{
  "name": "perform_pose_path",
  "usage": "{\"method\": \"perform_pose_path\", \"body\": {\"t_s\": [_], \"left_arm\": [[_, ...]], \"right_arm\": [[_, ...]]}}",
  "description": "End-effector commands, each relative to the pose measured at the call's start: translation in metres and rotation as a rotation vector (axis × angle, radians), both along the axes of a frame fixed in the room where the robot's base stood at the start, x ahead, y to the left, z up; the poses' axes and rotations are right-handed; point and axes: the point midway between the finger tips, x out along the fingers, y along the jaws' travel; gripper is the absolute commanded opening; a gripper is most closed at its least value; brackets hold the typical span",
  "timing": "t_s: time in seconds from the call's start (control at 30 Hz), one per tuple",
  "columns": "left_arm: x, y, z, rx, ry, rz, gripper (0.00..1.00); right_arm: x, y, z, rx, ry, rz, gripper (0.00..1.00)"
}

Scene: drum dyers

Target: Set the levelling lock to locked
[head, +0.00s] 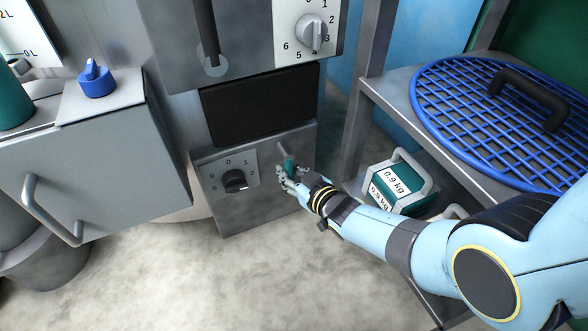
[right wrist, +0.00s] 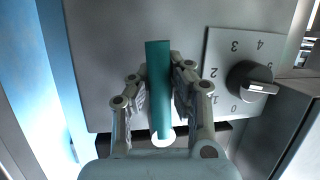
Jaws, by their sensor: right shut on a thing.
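The levelling lock appears to be the teal lever (head: 288,166) on the lower grey panel, right of a black dial. In the right wrist view the teal lever (right wrist: 158,70) runs straight up and down the picture, from between my fingers to a pale round end low down. My right gripper (head: 287,175) is shut on this lever; in the right wrist view its fingers (right wrist: 160,90) press on both sides of it. In the head view the fingers hide part of the lever. No locked or unlocked marking is readable. My left gripper is not in view.
The black dial (head: 235,180) sits left of the lever. A white dial (head: 313,33) is above. A grey box with a blue knob (head: 96,79) stands at left. A shelf with a blue grid (head: 450,110) and teal weights (head: 397,185) is right of the panel.

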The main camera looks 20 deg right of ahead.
Motion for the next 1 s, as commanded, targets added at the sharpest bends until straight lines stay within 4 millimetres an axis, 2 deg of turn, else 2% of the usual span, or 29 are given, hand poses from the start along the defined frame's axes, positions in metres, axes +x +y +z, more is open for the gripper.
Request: {"method": "perform_pose_path", "body": {"t_s": [0.03,0.73,0.77,0.97,1.0], "left_arm": [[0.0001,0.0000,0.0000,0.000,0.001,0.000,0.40],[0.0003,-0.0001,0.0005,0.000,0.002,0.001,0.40],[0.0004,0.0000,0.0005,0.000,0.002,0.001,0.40],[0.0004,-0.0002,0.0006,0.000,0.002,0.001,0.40],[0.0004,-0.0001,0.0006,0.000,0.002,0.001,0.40]], "right_arm": [[-0.0065,0.0042,-0.0061,0.015,0.015,0.005,0.00],[-0.0075,0.0080,-0.0068,0.083,0.020,0.004,0.00],[-0.0075,0.0080,-0.0068,0.084,0.021,0.004,0.18],[-0.0053,0.0069,-0.0050,0.083,0.016,0.003,0.44],[-0.0047,0.0066,-0.0044,0.082,0.015,0.002,0.44]]}}
